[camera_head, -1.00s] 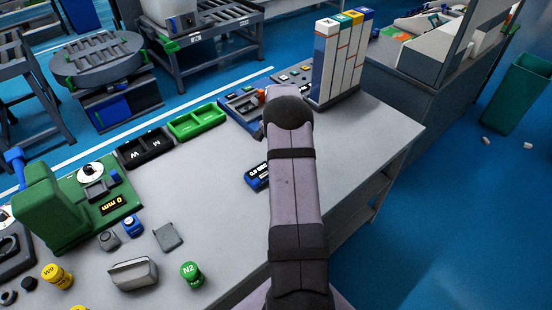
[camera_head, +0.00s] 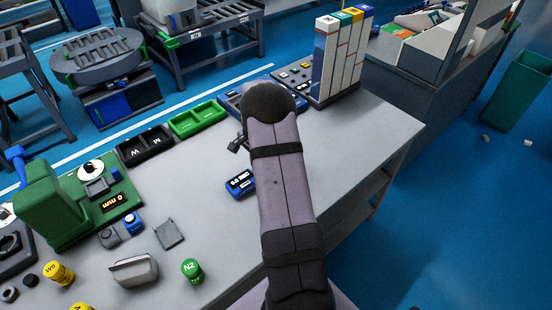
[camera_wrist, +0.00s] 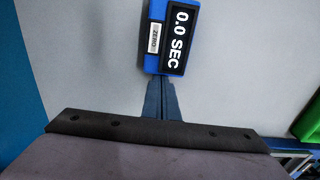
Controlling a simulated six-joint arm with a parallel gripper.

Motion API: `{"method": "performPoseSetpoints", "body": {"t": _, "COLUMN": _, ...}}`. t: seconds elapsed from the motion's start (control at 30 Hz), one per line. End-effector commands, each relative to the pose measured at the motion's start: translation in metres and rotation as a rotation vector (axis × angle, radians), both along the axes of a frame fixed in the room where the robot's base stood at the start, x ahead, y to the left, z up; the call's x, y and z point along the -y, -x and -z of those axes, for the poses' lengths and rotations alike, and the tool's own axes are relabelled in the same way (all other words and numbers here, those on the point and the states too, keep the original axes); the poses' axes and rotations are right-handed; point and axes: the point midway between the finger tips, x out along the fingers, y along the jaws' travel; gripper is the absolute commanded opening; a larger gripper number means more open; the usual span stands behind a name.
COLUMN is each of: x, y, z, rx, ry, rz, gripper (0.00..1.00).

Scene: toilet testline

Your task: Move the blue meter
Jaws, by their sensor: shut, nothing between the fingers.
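The blue meter (camera_head: 240,184) lies on the grey table, just left of my arm in the head view. Its dark display reads 0.0 SEC. In the wrist view the meter (camera_wrist: 172,38) lies at the top centre, with a pale ZERO button beside the display. My gripper (camera_wrist: 160,84) is shut and empty, its fingertips close to the near short end of the meter; I cannot tell whether they touch it. In the head view a dark part of my gripper (camera_head: 238,145) shows behind the meter, mostly hidden by my arm.
Behind are a green tray (camera_head: 197,132), a black tray (camera_head: 146,158) and a blue-framed tray (camera_head: 231,101) partly hidden by my arm. Tall box files (camera_head: 342,62) stand at the back right. A green gauge stand (camera_head: 44,205) is at left. The table around the meter is clear.

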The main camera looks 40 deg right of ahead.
Motion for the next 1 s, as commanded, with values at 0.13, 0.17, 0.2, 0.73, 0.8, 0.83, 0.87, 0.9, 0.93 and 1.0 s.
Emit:
{"method": "performPoseSetpoints", "body": {"t": 0.13, "x": -0.049, "y": 0.0, "z": -0.001, "rx": -0.002, "ry": -0.001, "rz": -0.007, "gripper": 0.0}}
{"method": "performPoseSetpoints", "body": {"t": 0.17, "x": -0.058, "y": 0.0, "z": -0.001, "rx": -0.002, "ry": -0.001, "rz": -0.007, "gripper": 0.0}}
{"method": "performPoseSetpoints", "body": {"t": 0.2, "x": -0.07, "y": 0.0, "z": 0.0, "rx": -0.002, "ry": -0.001, "rz": -0.007, "gripper": 0.0}}
{"method": "performPoseSetpoints", "body": {"t": 0.73, "x": -0.126, "y": 0.001, "z": 0.0, "rx": 0.0, "ry": -0.001, "rz": 0.002, "gripper": 0.0}}
{"method": "performPoseSetpoints", "body": {"t": 0.8, "x": -0.126, "y": 0.001, "z": 0.0, "rx": 0.0, "ry": -0.001, "rz": 0.002, "gripper": 0.0}}
{"method": "performPoseSetpoints", "body": {"t": 0.83, "x": -0.126, "y": 0.001, "z": 0.0, "rx": -0.001, "ry": -0.001, "rz": 0.001, "gripper": 0.0}}
{"method": "performPoseSetpoints", "body": {"t": 0.87, "x": -0.126, "y": 0.001, "z": 0.0, "rx": -0.001, "ry": -0.001, "rz": 0.001, "gripper": 0.0}}
{"method": "performPoseSetpoints", "body": {"t": 0.9, "x": -0.125, "y": 0.001, "z": 0.0, "rx": -0.001, "ry": -0.001, "rz": 0.001, "gripper": 0.0}}
{"method": "performPoseSetpoints", "body": {"t": 0.93, "x": -0.125, "y": 0.0, "z": 0.0, "rx": -0.001, "ry": -0.001, "rz": 0.002, "gripper": 0.0}}
{"method": "performPoseSetpoints", "body": {"t": 1.0, "x": -0.122, "y": 0.0, "z": 0.0, "rx": -0.001, "ry": -0.001, "rz": 0.002, "gripper": 0.0}}
